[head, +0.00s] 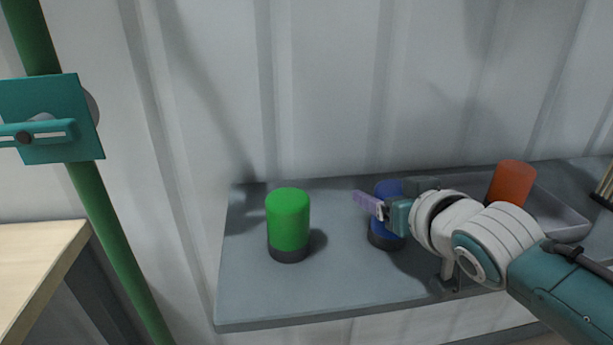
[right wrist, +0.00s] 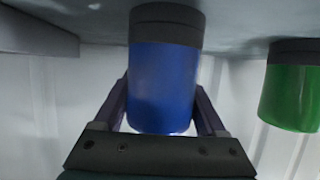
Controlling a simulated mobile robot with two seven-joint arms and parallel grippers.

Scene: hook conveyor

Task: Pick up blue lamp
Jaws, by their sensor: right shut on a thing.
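The blue lamp (head: 383,232), a blue cylinder on a dark base, stands upright on the grey shelf (head: 270,316), partly hidden by my right gripper (head: 388,194). In the right wrist view, which is upside down, the blue lamp (right wrist: 163,85) sits between the two fingers of my right gripper (right wrist: 162,108), one finger on each side. The right gripper is shut on the lamp's blue part. The lamp's base seems to rest on the shelf. My left gripper is not in view.
A green lamp (head: 288,222) stands to the left of the blue one; it also shows in the right wrist view (right wrist: 291,92). An orange-red lamp (head: 512,183) stands in a grey tray (head: 568,231) at the right. A corrugated wall (head: 340,90) is close behind.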

